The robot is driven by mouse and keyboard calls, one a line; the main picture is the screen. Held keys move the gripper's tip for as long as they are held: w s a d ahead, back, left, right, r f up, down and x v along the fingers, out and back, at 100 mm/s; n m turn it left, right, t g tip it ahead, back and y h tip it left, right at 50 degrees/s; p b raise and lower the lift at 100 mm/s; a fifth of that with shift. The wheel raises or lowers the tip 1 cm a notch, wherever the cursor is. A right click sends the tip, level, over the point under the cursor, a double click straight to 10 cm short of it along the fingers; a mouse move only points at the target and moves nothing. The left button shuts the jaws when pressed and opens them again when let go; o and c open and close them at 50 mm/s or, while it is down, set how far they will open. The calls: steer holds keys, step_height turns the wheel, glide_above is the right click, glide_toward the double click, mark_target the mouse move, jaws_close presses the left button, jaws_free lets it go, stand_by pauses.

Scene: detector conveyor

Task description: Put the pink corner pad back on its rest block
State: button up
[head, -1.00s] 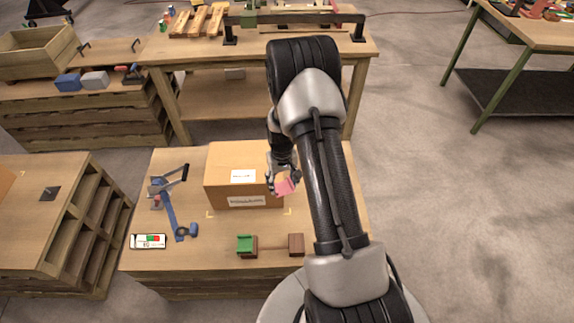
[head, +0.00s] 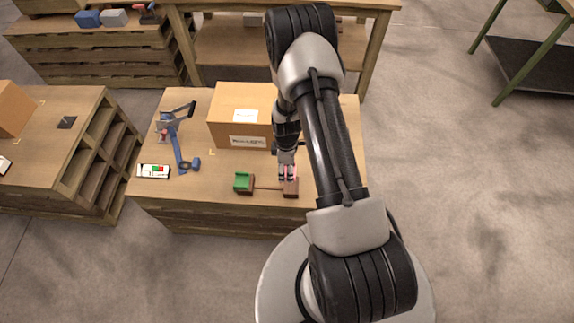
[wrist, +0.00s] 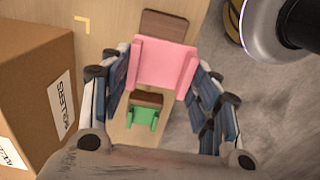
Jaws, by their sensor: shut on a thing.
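The pink corner pad (wrist: 163,63) is between the fingers of my gripper (head: 287,177), which is shut on it. In the head view only slivers of pink show between the fingers. A brown rest block (head: 291,190) is right by the fingertips, at the right end of a thin wooden bar. In the wrist view the brown block (wrist: 165,24) shows past the pad's upper edge, partly covered by it. I cannot tell whether pad and block touch. A green corner pad (head: 243,181) sits on the block at the bar's left end; it also shows in the wrist view (wrist: 143,117).
A cardboard box (head: 240,120) stands on the table (head: 220,205) behind and left of my gripper. A blue clamp-like tool (head: 178,145) and a white device with a coloured screen (head: 153,171) lie farther left. The table's front edge is close to the blocks.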

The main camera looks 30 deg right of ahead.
steer(key=b, duration=0.5)
glide_above(287, 184)
steer(key=shift+f, duration=2.65)
steer(key=shift+f+b, duration=1.55)
steer(key=shift+f, duration=0.75)
steer(key=o, duration=1.2)
step_height(287, 184, up, 12)
steer(key=shift+s+r, duration=0.1)
steer(key=shift+a, duration=0.1)
